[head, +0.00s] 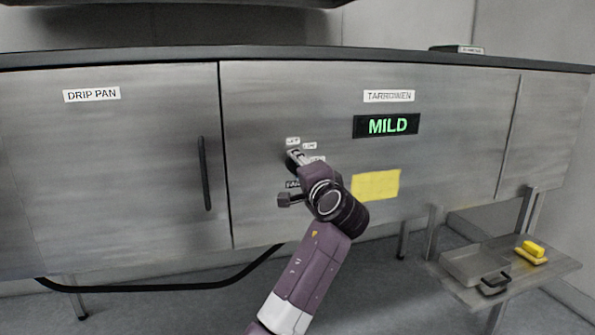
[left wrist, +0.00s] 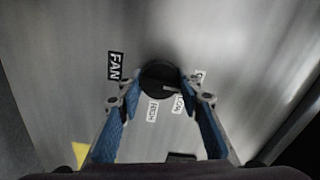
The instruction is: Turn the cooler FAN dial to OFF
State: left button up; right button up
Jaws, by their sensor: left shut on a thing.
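The FAN dial is a round black knob (left wrist: 160,77) on the steel panel in the left wrist view. A small pale mark shows on its lower right part, on the side of the LOW label (left wrist: 178,104). The HIGH label (left wrist: 152,111) is below the knob, and the FAN label (left wrist: 115,66) is at its left. Another label (left wrist: 199,76) at the right is partly hidden by a finger. My left gripper (left wrist: 163,88) is shut on the knob, one blue-padded finger on each side. In the head view my left gripper (head: 294,157) covers the dial.
A green MILD display (head: 387,125) sits under the TARROWEN label (head: 389,96). A yellow note (head: 376,185) is right of my wrist. A door handle (head: 205,173) is at the left. A low shelf (head: 530,284) at the right holds a yellow object (head: 532,252).

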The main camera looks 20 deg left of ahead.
pick_arm(q)
jog(key=shift+f, duration=0.1)
dwell(0.3)
jog(key=o, duration=1.2)
jog(key=shift+c, duration=0.2)
jog(key=v, duration=1.2)
